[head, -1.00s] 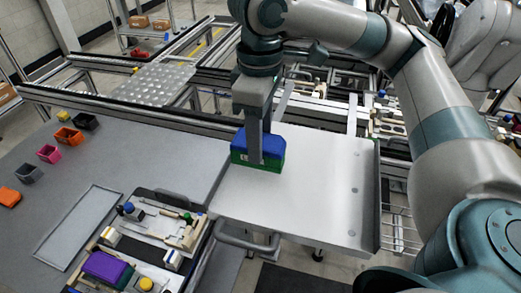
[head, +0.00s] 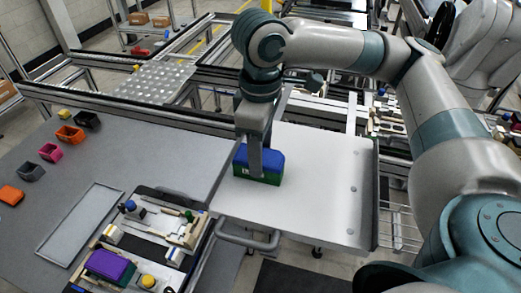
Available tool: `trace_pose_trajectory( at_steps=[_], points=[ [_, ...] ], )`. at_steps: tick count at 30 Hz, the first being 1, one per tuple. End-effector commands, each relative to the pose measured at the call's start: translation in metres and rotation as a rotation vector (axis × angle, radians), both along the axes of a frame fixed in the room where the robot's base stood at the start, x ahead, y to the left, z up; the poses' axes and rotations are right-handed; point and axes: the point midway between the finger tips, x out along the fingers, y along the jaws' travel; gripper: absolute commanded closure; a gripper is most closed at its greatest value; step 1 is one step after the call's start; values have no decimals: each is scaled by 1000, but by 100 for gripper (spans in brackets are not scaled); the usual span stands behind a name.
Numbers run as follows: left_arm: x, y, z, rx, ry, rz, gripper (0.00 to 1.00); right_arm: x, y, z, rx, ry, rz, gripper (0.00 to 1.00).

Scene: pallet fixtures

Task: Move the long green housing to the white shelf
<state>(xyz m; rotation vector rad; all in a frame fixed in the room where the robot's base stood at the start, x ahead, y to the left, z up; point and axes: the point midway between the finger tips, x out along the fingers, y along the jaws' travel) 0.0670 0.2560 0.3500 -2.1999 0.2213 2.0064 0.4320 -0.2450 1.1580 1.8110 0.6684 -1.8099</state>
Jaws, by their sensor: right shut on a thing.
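A long housing (head: 270,178), green below with a blue upper part (head: 272,158), is at the left part of the white shelf (head: 315,200). My right gripper (head: 256,165) points down and is shut on it, with one finger showing across its near side. The far finger is hidden. The housing looks level and is over or on the shelf surface; I cannot tell whether its underside touches. My left gripper is not in view.
Left of the shelf is a grey table with small coloured bins (head: 70,135) and an empty grey tray (head: 80,225). A fixture pallet (head: 150,228) and a purple-topped green block (head: 108,265) are at the front. The shelf's right part is clear.

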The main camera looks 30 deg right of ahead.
Motion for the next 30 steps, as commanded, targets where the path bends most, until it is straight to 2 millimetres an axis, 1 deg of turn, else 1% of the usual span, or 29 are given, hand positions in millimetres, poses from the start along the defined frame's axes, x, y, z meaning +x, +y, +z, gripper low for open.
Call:
trace_pose_trajectory(
  at_steps=[1, 2, 3, 13, 17, 20, 23, 30],
  points=[
    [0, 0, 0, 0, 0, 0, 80, 0, 0, 0, 0, 0, 0, 51],
    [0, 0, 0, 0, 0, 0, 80, 0, 0, 0, 0, 0, 0, 44],
    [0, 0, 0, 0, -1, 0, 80, 0, 0, 0, 0, 0, 0, 39],
    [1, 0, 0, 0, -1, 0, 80, 0, 0, 1, 0, 0, 0, 39],
    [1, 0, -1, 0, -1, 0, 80, 0, 0, 5, 1, -1, 0, 39],
    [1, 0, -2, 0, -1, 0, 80, 1, 0, 14, 0, -1, -2, 39],
    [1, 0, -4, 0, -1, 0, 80, 1, 0, 28, 1, -3, -1, 39],
    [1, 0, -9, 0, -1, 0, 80, 1, 0, 70, 1, -4, 0, 39]
  ],
)
